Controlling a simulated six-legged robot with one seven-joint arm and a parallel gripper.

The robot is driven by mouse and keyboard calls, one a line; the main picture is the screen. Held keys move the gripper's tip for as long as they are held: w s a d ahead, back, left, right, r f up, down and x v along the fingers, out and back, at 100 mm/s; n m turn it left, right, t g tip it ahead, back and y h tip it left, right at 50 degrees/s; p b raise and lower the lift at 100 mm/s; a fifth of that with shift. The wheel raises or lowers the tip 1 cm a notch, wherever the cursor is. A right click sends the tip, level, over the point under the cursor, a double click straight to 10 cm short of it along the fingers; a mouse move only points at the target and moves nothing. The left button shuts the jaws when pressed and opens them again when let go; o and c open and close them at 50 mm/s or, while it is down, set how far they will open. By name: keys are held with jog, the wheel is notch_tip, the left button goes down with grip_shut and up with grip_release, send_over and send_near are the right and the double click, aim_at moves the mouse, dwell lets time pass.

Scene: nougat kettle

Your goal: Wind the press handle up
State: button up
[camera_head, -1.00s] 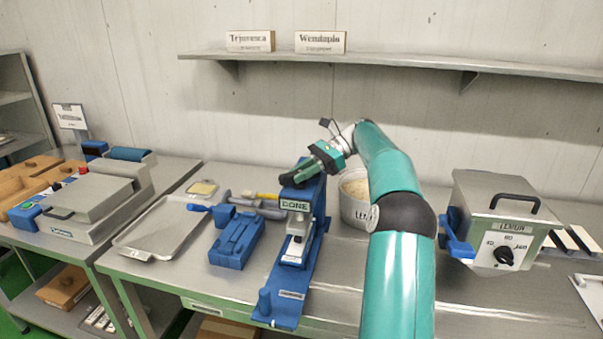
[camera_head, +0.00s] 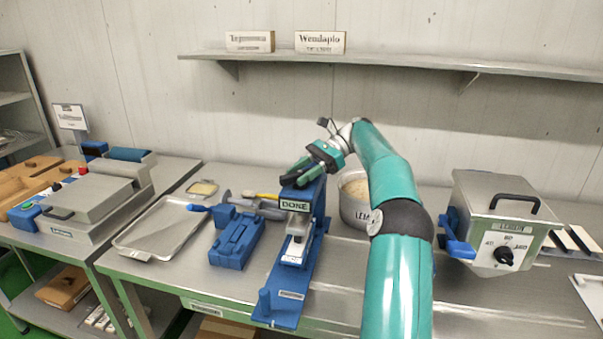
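The blue press (camera_head: 312,230) stands upright on the steel table, with a plate reading "DONE" on its front and a blue base reaching toward the table's front edge. The press handle cannot be made out clearly; the fingers cover the top of the head. Whether the fingers are apart or closed on something is too small to tell.
A blue fixture (camera_head: 237,240) and a metal tray (camera_head: 160,228) lie to the left. A grey box with a dial (camera_head: 500,225) stands at the right. A shelf (camera_head: 400,60) runs above.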

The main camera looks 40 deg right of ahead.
jog(key=shift+r, duration=0.1)
jog(key=shift+w+a+r, duration=0.1)
jog(key=shift+r, duration=1.25)
jog(key=s+a+r, duration=0.6)
jog(key=s+r, duration=0.4)
jog(key=s, duration=0.2)
jog(key=shift+s, duration=0.35)
